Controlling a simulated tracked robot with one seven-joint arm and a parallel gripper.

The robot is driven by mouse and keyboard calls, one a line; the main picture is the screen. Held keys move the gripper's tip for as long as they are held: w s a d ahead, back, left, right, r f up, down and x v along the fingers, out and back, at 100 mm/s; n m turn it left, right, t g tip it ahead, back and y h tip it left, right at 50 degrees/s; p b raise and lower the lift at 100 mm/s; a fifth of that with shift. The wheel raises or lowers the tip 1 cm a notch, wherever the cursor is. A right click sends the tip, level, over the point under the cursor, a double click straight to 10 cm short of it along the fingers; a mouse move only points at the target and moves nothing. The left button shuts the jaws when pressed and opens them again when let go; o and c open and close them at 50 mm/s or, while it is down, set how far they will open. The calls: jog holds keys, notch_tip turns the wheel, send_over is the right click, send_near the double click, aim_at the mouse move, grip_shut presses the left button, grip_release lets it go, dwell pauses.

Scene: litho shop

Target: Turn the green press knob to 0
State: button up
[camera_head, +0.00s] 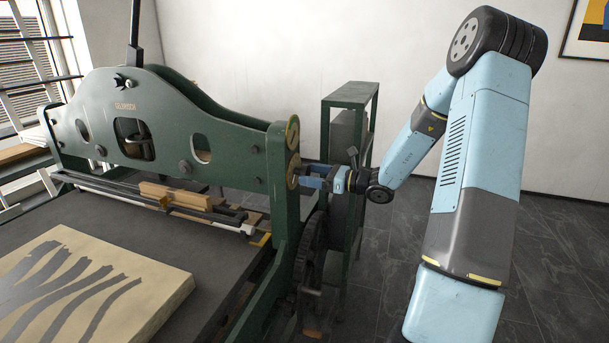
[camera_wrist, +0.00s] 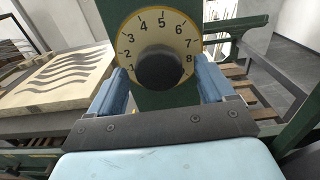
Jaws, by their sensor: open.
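The green press (camera_head: 175,115) stands at left in the head view. On its right end post sit two yellowish dials, an upper one (camera_head: 292,132) and a lower one (camera_head: 292,171). My gripper (camera_head: 308,175) is at the lower dial. In the wrist view, a dark round knob (camera_wrist: 159,67) sits on a cream dial (camera_wrist: 152,27) with numbers 1 to 8 visible. My gripper (camera_wrist: 160,72) is open, with blue fingers on either side of the knob. I cannot tell whether they touch it. No pointer mark shows on the knob, and no 0 is visible.
A pale stone (camera_head: 130,285) with dark wavy stripes lies on the press bed (camera_head: 215,250). A green shelf frame (camera_head: 350,100) stands behind the knob end of the press. Dark tiled floor (camera_head: 390,265) is open to the right of the press.

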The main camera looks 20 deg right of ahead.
jog(key=v, duration=1.1)
jog(key=shift+d, duration=0.15)
jog(key=s+a+r+n+g+h, duration=0.3)
jog(key=s+a+n+g, duration=0.2)
jog(key=s+a+n, duration=0.25)
jog(key=s+a+r+n+g+h, duration=0.3)
jog(key=s+a+n+g, duration=0.25)
jog(key=s+a, duration=0.2)
jog(key=s+d+r+n+t+h, duration=0.1)
jog(key=s+r+n+t+h, duration=0.1)
jog(key=s+r+n+h, duration=0.2)
jog(key=s+d+r+n+t+h, duration=0.2)
jog(key=s+r+n+t+h, duration=0.1)
jog(key=s+n, duration=0.5)
jog(key=shift+s+r+h, duration=0.8)
jog(key=shift+s+r, duration=0.5)
jog(key=shift+r, duration=0.05)
jog(key=shift+t, duration=0.25)
